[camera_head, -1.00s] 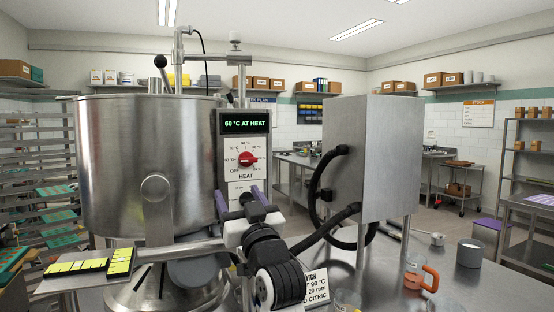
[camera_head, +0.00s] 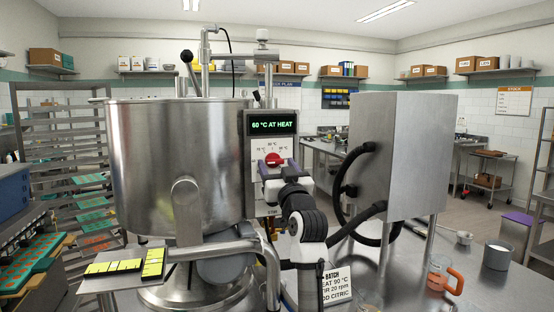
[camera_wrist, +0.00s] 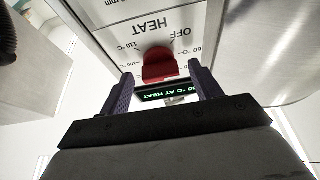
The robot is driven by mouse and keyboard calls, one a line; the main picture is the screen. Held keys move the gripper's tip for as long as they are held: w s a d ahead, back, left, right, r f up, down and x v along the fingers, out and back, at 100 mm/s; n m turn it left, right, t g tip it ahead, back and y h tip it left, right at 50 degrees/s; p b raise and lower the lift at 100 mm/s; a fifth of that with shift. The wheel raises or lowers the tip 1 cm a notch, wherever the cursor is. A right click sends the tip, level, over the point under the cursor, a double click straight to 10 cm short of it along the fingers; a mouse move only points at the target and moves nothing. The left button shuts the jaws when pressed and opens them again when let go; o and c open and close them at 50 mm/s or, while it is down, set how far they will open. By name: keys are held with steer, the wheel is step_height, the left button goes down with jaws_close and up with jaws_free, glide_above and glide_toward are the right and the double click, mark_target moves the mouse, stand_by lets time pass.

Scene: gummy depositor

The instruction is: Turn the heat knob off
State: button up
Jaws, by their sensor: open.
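The red heat knob (camera_head: 273,159) is on the white dial panel (camera_head: 257,150) beside the big steel kettle (camera_head: 170,165). The green display (camera_head: 271,124) above it reads 60 °C AT HEAT. In the wrist view the knob (camera_wrist: 159,66) sits just beyond and between the purple fingertips, with the panel upside down and OFF and HEAT readable. My gripper (camera_wrist: 163,80) is open, its fingers apart on either side of the knob. I cannot tell whether they touch it. In the head view my gripper (camera_head: 277,170) covers the lower part of the dial.
A steel box (camera_head: 397,160) with black hoses stands right of the panel. A batch card (camera_head: 336,284), an orange-handled jug (camera_head: 441,275) and a steel beaker (camera_head: 497,255) are on the bench. A tray of yellow pieces (camera_head: 125,264) is at lower left.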

steer(key=shift+w+a+r, duration=0.15)
steer(key=shift+w, duration=0.2)
steer(key=shift+c, duration=0.3)
steer(key=c, duration=0.9)
